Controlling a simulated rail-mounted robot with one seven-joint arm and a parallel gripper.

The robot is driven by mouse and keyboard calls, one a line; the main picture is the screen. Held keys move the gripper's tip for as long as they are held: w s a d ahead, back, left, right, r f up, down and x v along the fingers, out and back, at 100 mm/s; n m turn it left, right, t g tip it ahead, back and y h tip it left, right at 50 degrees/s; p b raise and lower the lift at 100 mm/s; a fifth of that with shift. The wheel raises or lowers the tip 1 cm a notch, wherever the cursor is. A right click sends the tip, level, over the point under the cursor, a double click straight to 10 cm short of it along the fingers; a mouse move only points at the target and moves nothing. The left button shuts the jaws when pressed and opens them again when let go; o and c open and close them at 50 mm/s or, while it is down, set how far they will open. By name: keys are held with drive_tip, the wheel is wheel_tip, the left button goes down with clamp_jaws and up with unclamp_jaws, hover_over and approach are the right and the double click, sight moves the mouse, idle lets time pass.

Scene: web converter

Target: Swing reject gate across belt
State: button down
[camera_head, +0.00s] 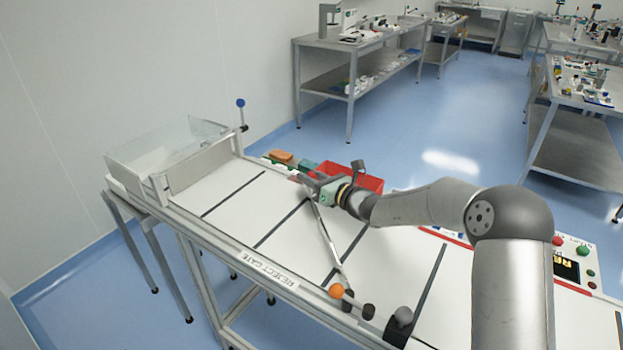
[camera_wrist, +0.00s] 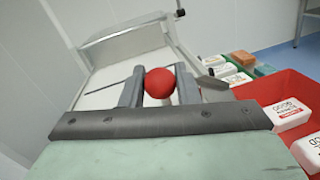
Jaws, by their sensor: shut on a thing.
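The reject gate (camera_head: 328,238) is a thin pale metal bar. In the head view it lies diagonally over the white belt (camera_head: 225,195), from near the front rail toward the far side. Its front end is by an orange ball (camera_head: 337,291) near the REJECT GATE label (camera_head: 268,269). My gripper (camera_head: 312,180) is at the gate's far end, over the belt's far edge. In the wrist view my gripper (camera_wrist: 160,82) is shut on a red ball knob (camera_wrist: 159,83), seen between the two grey fingers. The knob's join to the gate is hidden.
A red bin (camera_head: 366,181) with white boxes (camera_wrist: 287,112) stands beyond the belt's far side, close to my gripper. A clear-walled tray (camera_head: 165,150) is at the belt's left end. A blue-knobbed post (camera_head: 241,104) rises beside it. A control panel (camera_head: 568,268) is at right.

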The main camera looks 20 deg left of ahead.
drive_tip(key=shift+w+d, duration=0.2)
drive_tip(key=shift+d, duration=0.05)
drive_tip(key=c, duration=1.1)
unclamp_jaws()
drive_tip(key=shift+d, duration=0.1)
drive_tip(key=shift+c, duration=0.2)
drive_tip(key=b+v, duration=0.2)
drive_tip(key=v, duration=1.5)
drive_tip(key=shift+s+d, duration=0.1)
drive_tip(key=shift+s, duration=0.1)
